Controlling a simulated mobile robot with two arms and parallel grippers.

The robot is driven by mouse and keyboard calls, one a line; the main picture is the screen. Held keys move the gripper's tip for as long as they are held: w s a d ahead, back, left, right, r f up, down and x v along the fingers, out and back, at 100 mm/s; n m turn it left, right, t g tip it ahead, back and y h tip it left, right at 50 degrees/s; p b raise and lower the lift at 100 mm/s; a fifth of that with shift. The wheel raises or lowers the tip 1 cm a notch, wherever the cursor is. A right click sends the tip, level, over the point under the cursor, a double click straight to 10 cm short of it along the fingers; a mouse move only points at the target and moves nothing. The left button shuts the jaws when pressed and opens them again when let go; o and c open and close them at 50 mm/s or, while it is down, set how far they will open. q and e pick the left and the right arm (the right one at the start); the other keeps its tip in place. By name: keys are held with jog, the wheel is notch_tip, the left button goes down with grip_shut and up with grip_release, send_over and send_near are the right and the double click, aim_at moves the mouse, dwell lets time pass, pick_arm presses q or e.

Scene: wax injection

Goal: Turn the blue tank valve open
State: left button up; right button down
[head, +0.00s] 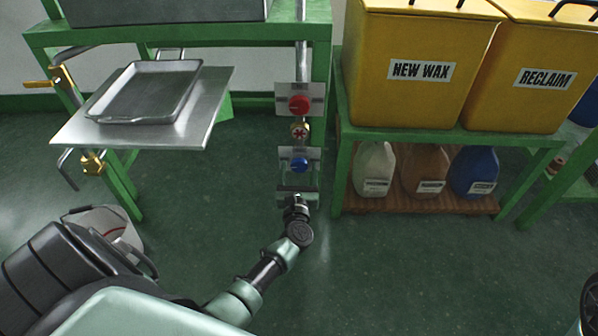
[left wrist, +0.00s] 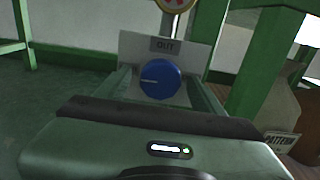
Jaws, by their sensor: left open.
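The blue tank valve (head: 300,165) is a round knob on a pale plate on the vertical pipe, below a red knob. In the left wrist view the blue valve (left wrist: 160,80) faces me under an "OUT" label (left wrist: 166,44), with a pale line on its face pointing left. My left gripper (head: 297,192) is open, just in front of and below the valve in the head view. In the left wrist view its fingers extend forward on either side of the knob. I cannot tell whether they touch it. My right gripper is not in view.
A red knob (head: 299,104) and a round gauge (head: 300,131) sit above on the same pipe. A green stand with yellow wax bins (head: 405,95) is close on the right. A metal shelf (head: 190,137) with a tray (head: 150,92) is on the left. A white bucket (head: 118,228) stands below it.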

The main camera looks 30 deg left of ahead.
pick_arm(q)
jog(key=shift+w+a, duration=0.1)
jog(key=shift+w, duration=0.05)
jog(key=c, duration=1.4)
jog(key=shift+o, duration=0.2)
